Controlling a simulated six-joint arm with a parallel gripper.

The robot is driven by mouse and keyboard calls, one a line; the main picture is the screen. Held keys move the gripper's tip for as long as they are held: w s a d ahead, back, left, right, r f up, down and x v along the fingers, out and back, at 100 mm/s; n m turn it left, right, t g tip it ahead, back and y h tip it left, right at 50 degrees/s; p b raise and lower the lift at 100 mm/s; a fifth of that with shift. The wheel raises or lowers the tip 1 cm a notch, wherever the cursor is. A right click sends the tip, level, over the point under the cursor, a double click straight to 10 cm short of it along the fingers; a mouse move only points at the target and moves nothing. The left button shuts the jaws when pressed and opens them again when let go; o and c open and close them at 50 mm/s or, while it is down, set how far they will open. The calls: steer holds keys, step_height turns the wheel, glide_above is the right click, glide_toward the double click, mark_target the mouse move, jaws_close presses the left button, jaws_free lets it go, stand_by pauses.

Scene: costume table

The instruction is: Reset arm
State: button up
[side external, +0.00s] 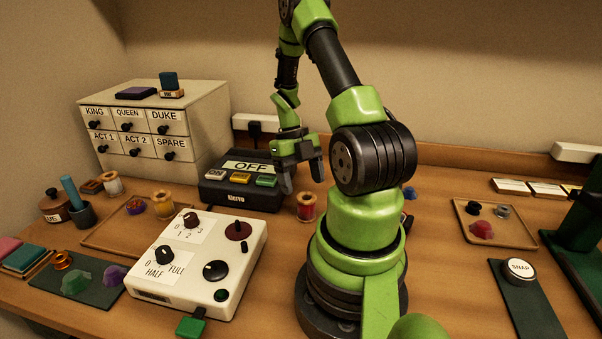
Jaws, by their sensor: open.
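My gripper (303,180) hangs from the green and black arm near the middle of the side external view. Its two dark fingers point down and are apart, with nothing seen between them. It is above the table, just right of a dark box (240,195) with an OFF label and several coloured buttons. A red spool (306,207) stands on the table a little below the fingers in the picture. I cannot tell the exact height of the fingers above the table.
A cream control box (180,275) with knobs stands in front. A labelled drawer cabinet (200,105) stands at back left. A tray (462,228) with small pieces and a SNAP button (518,270) lie at right. Bare table (440,265) shows right of my base.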

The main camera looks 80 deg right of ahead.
steer(key=shift+v, duration=0.8)
steer(key=w+a+r+n+t+h, duration=0.2)
steer(key=w+a+r+n, duration=0.25)
steer(key=r+n, duration=0.35)
steer(key=w+a+r+n+t+h, duration=0.1)
steer(key=w+a+r+n+t, duration=0.15)
steer(key=a+r+n, duration=0.5)
steer(key=s+a+r+n+t, duration=0.1)
steer(key=a+n, duration=0.3)
steer(key=n, duration=0.4)
steer(key=s+a+r+n+t+y, duration=0.1)
steer(key=s+a+r+n+t, duration=0.1)
steer(key=n, duration=0.6)
steer(key=s+a+r+n+t, duration=0.2)
steer(key=a+r+n, duration=0.2)
steer(key=a+n, duration=0.2)
steer(key=shift+a+n+y, duration=0.2)
steer(key=shift+n+y, duration=0.2)
steer(key=shift+n, duration=0.85)
steer(key=shift+s+t, duration=0.1)
steer(key=shift+t, duration=0.15)
